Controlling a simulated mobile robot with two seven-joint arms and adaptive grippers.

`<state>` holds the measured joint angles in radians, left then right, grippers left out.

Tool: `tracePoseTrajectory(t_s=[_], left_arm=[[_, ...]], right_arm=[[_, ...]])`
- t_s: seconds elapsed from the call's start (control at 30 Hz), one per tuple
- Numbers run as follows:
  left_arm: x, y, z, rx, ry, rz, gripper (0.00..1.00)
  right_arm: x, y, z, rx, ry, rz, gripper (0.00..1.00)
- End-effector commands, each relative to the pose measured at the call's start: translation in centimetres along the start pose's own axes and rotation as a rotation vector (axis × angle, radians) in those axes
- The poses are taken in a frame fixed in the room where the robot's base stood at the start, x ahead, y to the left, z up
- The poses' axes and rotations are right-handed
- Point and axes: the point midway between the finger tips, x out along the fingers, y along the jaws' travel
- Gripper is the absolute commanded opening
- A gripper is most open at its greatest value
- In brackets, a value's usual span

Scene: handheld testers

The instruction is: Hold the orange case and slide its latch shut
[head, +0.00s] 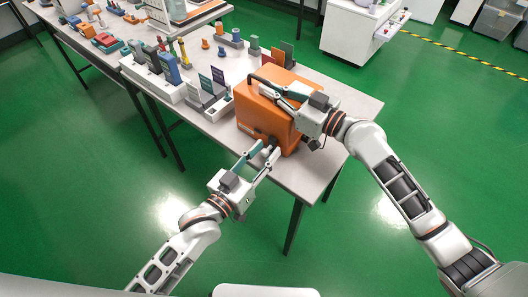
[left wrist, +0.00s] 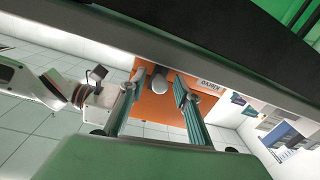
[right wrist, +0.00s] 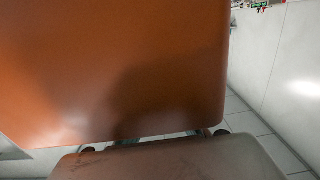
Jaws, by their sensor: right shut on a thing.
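The orange case (head: 262,115) stands upright near the front edge of the table. My right gripper (head: 268,90) is shut on the case at its top, by the dark handle (head: 254,79); its fingers partly hide the grip. The right wrist view is mostly filled by the case's orange surface (right wrist: 110,70). My left gripper (head: 264,149) is at the lower front of the case. In the left wrist view its fingers (left wrist: 156,90) are apart, with a rounded grey latch knob (left wrist: 160,79) on the orange face between their tips. I cannot tell whether they touch it.
Dark and light cards stand in a grey rack (head: 214,108) left of the case. Handheld testers stand in a white holder (head: 165,85) farther left. Small orange and teal pieces lie behind. The table (head: 345,103) is bare right of the case.

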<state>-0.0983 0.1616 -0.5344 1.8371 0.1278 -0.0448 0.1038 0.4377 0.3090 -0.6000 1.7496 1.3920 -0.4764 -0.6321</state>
Motion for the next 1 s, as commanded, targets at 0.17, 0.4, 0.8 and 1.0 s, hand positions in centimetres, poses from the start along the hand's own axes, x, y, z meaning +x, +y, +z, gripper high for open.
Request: tracePoseTrajectory(t_s=[0.17,0.4,0.8,1.0], left_arm=[[0.0,0.0,0.0,0.000,0.000,0.000,0.32],[0.0,0.0,0.0,0.000,0.000,0.000,0.00],[0.3,-5.3,-0.9,0.005,0.000,0.000,0.00],[0.3,-6.0,-0.9,0.001,0.000,-0.002,0.00]], right_arm=[[0.0,0.0,0.1,0.000,-0.001,0.000,0.00],[0.0,0.0,0.1,0.000,-0.001,0.000,0.00],[0.0,0.0,0.1,0.000,-0.001,0.000,0.00],[0.0,0.0,0.1,0.000,-0.001,0.001,0.00]])
